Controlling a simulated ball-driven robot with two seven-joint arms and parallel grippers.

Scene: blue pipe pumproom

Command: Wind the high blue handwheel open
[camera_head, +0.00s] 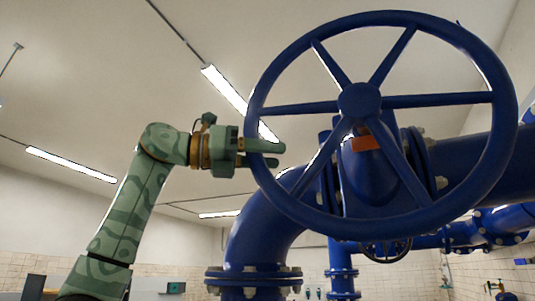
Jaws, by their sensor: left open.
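The high blue handwheel (359,101) fills the upper right of the head view. It is a large ring with several spokes meeting at a round hub, and it faces me, slightly tilted. My left gripper (279,154) is at the left side of its rim, a little below hub height. Its two green fingers point right, one above the other, with a gap between them. They overlap the rim in the picture. I cannot tell whether they touch it. My right gripper is out of view.
Thick blue pipes (262,238) with bolted flanges stand behind and below the wheel. An orange-red tag (365,143) shows behind the spokes.

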